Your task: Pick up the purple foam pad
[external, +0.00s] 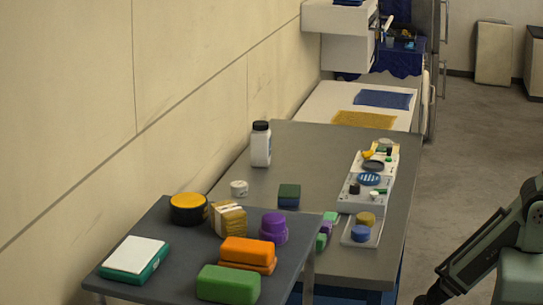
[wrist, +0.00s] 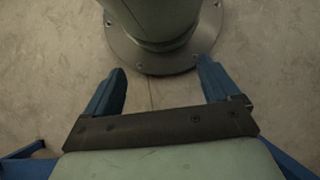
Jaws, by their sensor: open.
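A purple round two-tier piece (external: 273,227), which looks like a foam pad, sits on the near dark table, right of a yellow-tan wrapped block and behind an orange block. A smaller purple piece (external: 326,228) lies between green pieces on the grey table behind; I cannot tell which is the named pad. My gripper (wrist: 160,66) is open, its two blue fingers apart with nothing between them. In the wrist view it faces the floor and my round base flange. No purple thing shows there. In the external view my arm is at the lower right, away from both tables.
The near table (external: 175,222) also holds an orange block (external: 247,254), a green block (external: 228,284), a black-and-yellow round tin (external: 188,208) and a teal-white box (external: 135,259). A white bottle (external: 261,147) and a supply tray (external: 350,206) stand behind.

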